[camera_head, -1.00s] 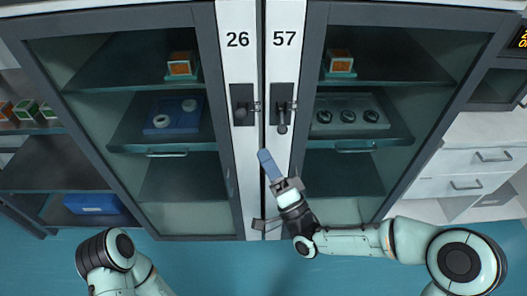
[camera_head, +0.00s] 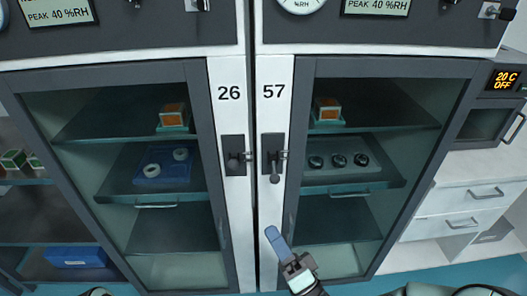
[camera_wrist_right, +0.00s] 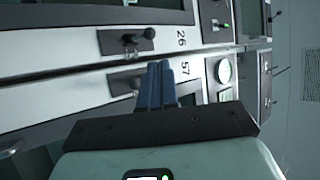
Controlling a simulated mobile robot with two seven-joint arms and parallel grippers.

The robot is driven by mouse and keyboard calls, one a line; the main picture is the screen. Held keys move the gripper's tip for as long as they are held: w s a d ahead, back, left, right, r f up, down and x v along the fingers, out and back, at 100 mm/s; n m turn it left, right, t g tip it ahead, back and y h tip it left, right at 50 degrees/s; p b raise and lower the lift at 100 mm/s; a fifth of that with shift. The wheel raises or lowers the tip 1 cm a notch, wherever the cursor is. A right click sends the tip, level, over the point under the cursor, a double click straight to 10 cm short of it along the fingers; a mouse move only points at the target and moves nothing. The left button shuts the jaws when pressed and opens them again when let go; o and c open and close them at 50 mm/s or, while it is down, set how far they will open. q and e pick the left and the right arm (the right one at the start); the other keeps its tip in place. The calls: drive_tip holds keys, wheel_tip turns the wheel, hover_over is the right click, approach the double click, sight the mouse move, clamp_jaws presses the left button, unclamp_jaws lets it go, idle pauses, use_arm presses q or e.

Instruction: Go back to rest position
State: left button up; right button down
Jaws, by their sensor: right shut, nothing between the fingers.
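My right gripper (camera_head: 272,236) is in the lower middle of the head view, in front of the cabinet door frames below the handles. Its blue fingers are shut with nothing between them. In the right wrist view the shut fingers (camera_wrist_right: 160,68) point at the white door frame near the number 57. The door 57 handle (camera_head: 273,160) is just above my right gripper in the head view, and the gripper seems apart from it. Only a small part of what may be my left arm shows at the bottom left edge; my left gripper is not visible.
Two glass-door cabinets stand ahead, with the door 26 handle (camera_head: 234,158) beside the other. Behind the glass are a blue tray (camera_head: 148,178) and small orange-sided boxes (camera_head: 173,113). A white drawer unit (camera_head: 460,205) stands at right. A blue box (camera_head: 75,258) is at lower left.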

wheel_tip(320, 180, down, 23)
drive_tip(key=d+g+h+p, duration=0.3)
drive_tip(key=g+h+p, duration=0.4)
drive_tip(key=g, duration=0.2)
use_arm(q)
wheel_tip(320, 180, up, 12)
drive_tip(key=p, duration=0.6)
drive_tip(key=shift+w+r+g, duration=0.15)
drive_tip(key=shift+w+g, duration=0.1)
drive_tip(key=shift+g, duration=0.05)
use_arm(e)
drive_tip(key=s+d+f+n+g+h, duration=0.1)
drive_tip(key=s+f+g, duration=0.5)
drive_tip(key=s, duration=0.6)
drive_tip(key=s+d+f+n+g+h, duration=0.2)
drive_tip(key=s+f+g, duration=0.4)
drive_tip(key=s, duration=0.5)
drive_tip(key=shift+s+d+f, duration=0.3)
drive_tip(key=shift+s+d, duration=0.05)
drive_tip(key=shift+d, duration=0.25)
